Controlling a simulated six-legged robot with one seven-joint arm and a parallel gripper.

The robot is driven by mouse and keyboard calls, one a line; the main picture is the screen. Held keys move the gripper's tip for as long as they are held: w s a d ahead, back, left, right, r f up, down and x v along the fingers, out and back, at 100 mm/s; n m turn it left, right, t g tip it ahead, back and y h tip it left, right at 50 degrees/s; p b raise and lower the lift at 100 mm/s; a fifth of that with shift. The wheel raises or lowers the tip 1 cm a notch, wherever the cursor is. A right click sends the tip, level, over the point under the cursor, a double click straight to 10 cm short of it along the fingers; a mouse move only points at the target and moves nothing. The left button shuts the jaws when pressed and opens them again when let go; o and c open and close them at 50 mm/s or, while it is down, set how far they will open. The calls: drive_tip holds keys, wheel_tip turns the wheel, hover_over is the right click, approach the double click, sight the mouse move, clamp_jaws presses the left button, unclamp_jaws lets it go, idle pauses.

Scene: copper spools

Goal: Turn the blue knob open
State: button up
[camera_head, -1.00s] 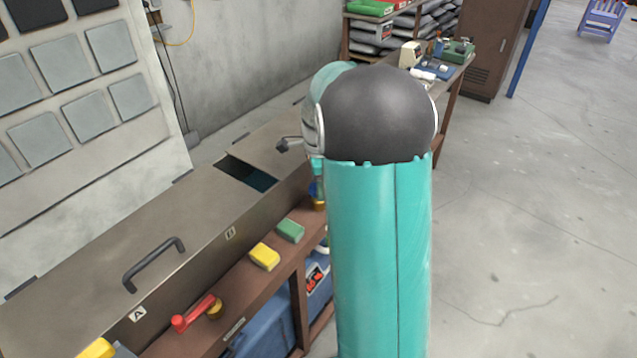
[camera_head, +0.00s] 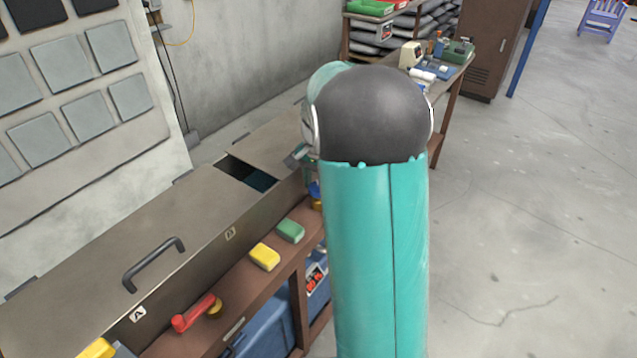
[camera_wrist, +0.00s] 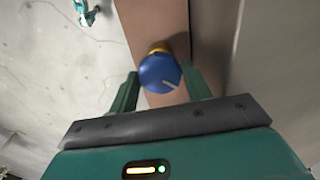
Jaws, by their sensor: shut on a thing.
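The blue knob (camera_wrist: 158,73) is round with a pale line on its face, and sits on a brass-coloured stem in the wrist view. The pale line points toward the lower right of that picture. My gripper (camera_wrist: 160,84) has one green finger on each side of the knob and is shut on it. In the head view a bit of the blue knob (camera_head: 315,190) shows beside my arm, above its brass base. My arm hides most of it, and my fingers are hidden there.
A brown bench ledge (camera_head: 240,290) carries a red-handled valve (camera_head: 197,313), a yellow block (camera_head: 264,257) and a green block (camera_head: 290,230). Behind it is a long grey metal box (camera_head: 90,270) with a handle and a dark opening.

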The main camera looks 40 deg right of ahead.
drive_tip(key=n, duration=0.5)
drive_tip(key=shift+n, duration=0.3)
drive_tip(key=n, duration=1.6)
idle(0.4)
drive_tip(key=o, duration=1)
drive_tip(key=shift+c, duration=0.2)
